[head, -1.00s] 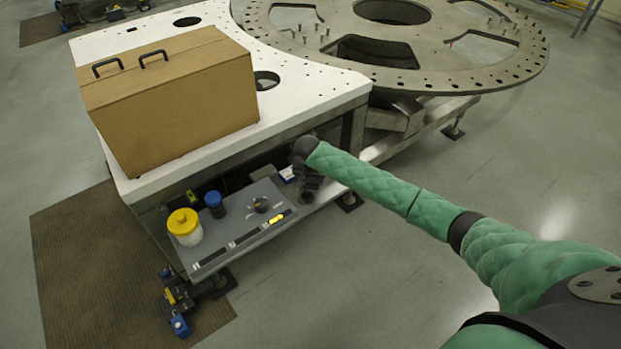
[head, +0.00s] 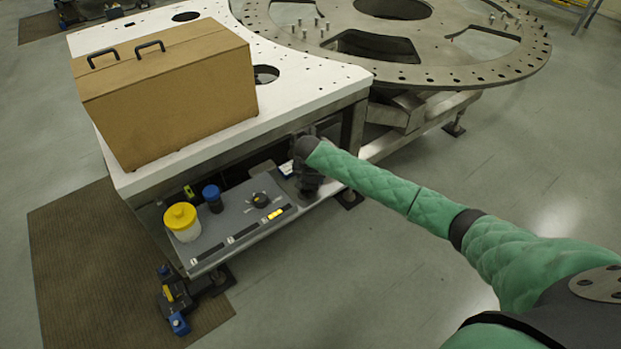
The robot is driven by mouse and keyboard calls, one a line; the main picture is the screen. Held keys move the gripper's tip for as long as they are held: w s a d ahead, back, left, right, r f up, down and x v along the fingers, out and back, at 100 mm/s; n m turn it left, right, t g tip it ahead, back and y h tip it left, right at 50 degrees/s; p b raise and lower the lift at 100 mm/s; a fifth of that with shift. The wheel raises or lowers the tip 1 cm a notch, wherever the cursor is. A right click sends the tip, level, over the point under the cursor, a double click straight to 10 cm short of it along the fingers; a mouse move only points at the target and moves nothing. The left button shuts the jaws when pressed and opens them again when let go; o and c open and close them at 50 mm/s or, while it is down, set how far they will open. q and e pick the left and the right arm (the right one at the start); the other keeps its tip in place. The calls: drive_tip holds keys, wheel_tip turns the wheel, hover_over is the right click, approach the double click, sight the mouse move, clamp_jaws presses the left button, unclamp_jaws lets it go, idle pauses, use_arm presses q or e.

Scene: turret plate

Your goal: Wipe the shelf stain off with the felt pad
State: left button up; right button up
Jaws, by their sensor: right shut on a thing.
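The grey shelf (head: 231,222) sits low under the white turret plate table. My right gripper (head: 307,186) reaches under the table edge at the shelf's right end. It points down and is small and dark here, with its fingertips hard to make out. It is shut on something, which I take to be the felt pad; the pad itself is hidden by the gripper. I cannot make out a stain for certain; the area behind and under the gripper is hidden. My left gripper is out of view.
On the shelf stand a yellow-lidded white tub (head: 182,222), a blue-capped dark jar (head: 213,198) and a round black item (head: 260,200). A white-and-blue item (head: 286,169) lies beside the gripper.

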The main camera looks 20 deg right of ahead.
drive_tip(key=shift+f, duration=0.1)
idle(0.4)
drive_tip(key=shift+f, duration=0.9)
drive_tip(key=shift+s+a, duration=0.1)
drive_tip(key=shift+a, duration=0.05)
